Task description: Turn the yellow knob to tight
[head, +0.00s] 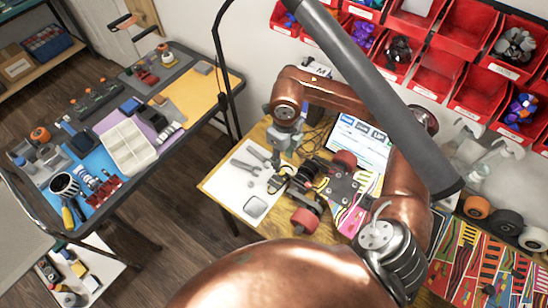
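I cannot make out a yellow knob in the head view; it may be hidden or too small. An upturned skateboard part with dark metal hardware (342,185) and red wheels (306,220) lies on the wooden workbench (221,180). My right gripper (277,184) points down at the left end of this hardware, close beside it. Its fingers are small and dark against dark parts, so its opening and any contact are unclear. My copper arm covers much of the bench's right side. My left gripper does not show.
A white sheet with pliers (246,167) lies left of the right gripper. A lit tablet screen (359,143) stands behind the hardware. Red bins (436,74) hang on the wall. A dark-framed table (190,105) with tools and a white tray (126,147) stands left, across open floor.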

